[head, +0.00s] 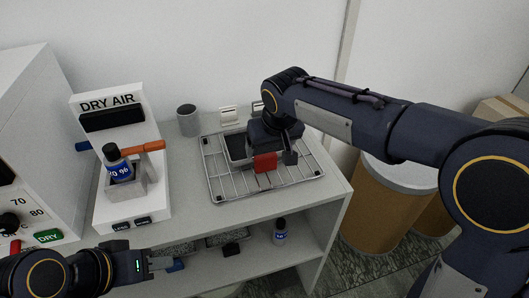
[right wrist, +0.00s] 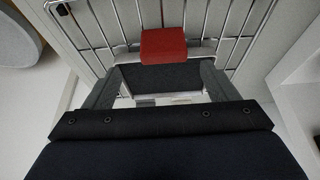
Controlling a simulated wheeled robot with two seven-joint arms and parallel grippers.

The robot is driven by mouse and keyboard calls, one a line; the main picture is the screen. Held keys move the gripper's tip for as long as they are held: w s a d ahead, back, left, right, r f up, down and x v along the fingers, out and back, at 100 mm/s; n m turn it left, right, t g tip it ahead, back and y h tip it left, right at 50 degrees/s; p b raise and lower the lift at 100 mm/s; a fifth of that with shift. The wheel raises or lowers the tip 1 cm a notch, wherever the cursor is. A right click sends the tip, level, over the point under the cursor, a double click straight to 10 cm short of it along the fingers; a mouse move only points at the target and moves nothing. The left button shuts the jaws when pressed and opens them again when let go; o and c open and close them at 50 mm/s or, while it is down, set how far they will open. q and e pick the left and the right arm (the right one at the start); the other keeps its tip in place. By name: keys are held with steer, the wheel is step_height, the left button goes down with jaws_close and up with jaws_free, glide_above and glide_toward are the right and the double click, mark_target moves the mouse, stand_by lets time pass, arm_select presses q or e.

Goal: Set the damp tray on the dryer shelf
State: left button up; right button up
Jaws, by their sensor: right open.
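A dark grey tray (head: 238,149) sits on the wire rack (head: 222,188) on the counter, partly hidden by my right gripper. A red tab (head: 265,162) shows at its near side, and also at the top of the right wrist view (right wrist: 163,46). My right gripper (head: 272,152) is over the tray and open. Its two fingers spread either side just short of the red tab; I cannot tell whether they touch the tray. My left gripper (head: 150,265) is low at the left, in front of the cabinet; its jaws are unclear. The white dryer (head: 25,150) with DRY button stands at the left edge; its shelf is not clearly visible.
The open shelf (head: 255,255) below holds a bottle and dark items. Brown drums (head: 388,208) stand at the right.

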mark_target(266, 156)
steer(key=x, duration=0.5)
steer(key=shift+s+a+f, duration=0.15)
steer(key=shift+a+f, duration=0.05)
steer(key=shift+f, duration=0.05)
steer(key=c, duration=1.3)
steer(key=shift+r, duration=0.15)
